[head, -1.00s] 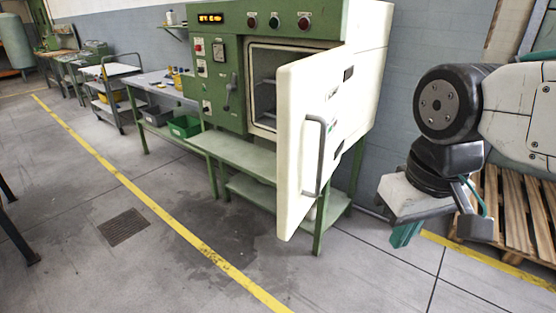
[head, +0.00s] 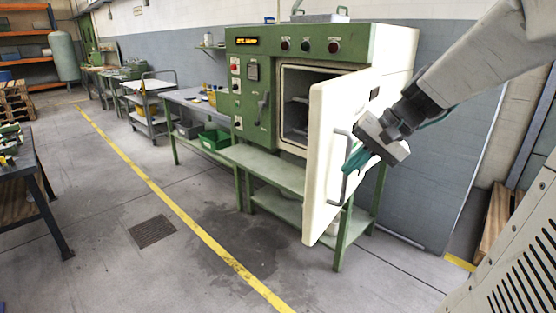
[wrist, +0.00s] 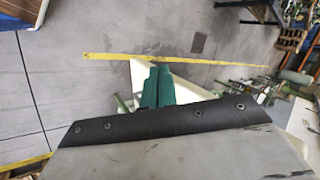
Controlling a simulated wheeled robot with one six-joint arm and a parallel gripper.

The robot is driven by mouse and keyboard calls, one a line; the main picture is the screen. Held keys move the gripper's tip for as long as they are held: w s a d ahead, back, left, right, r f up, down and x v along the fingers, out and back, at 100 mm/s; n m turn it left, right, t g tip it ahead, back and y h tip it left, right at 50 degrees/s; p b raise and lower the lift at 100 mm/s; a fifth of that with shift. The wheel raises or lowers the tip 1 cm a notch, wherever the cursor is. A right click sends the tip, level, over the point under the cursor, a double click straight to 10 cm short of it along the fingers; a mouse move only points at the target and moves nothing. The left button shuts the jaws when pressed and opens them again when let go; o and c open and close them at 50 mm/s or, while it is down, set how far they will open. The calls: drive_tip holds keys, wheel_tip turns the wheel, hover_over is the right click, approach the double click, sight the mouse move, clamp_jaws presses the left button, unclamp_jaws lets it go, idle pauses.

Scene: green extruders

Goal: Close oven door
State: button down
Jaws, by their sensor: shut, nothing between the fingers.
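The green and white oven (head: 262,90) stands on a green frame, with its chamber showing. Its cream door (head: 318,190) stands wide open, swung out toward me, with a grey bar handle (head: 345,165) on its face. My gripper (head: 352,165) is shut and empty, its teal fingers beside the door's outer face close to the handle. I cannot tell whether they touch it. In the wrist view the teal fingers (wrist: 157,88) lie together, with part of the cream door (wrist: 140,72) behind them.
A green bench (head: 265,165) runs below the oven, and a workbench with a green bin (head: 214,139) stands to its left. A dark table (head: 35,185) is at the left edge. The floor with the yellow line (head: 180,214) is clear. A wooden pallet (head: 494,225) is at right.

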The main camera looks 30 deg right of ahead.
drive_tip(key=w+d+m+t, duration=0.3)
drive_tip(key=d, duration=0.8)
approach(325, 167)
drive_tip(key=s+f+x, duration=0.1)
drive_tip(key=x, duration=0.4)
drive_tip(key=shift+w+a+r, duration=0.1)
drive_tip(key=shift+w+a, duration=0.05)
drive_tip(key=shift+w, duration=0.6)
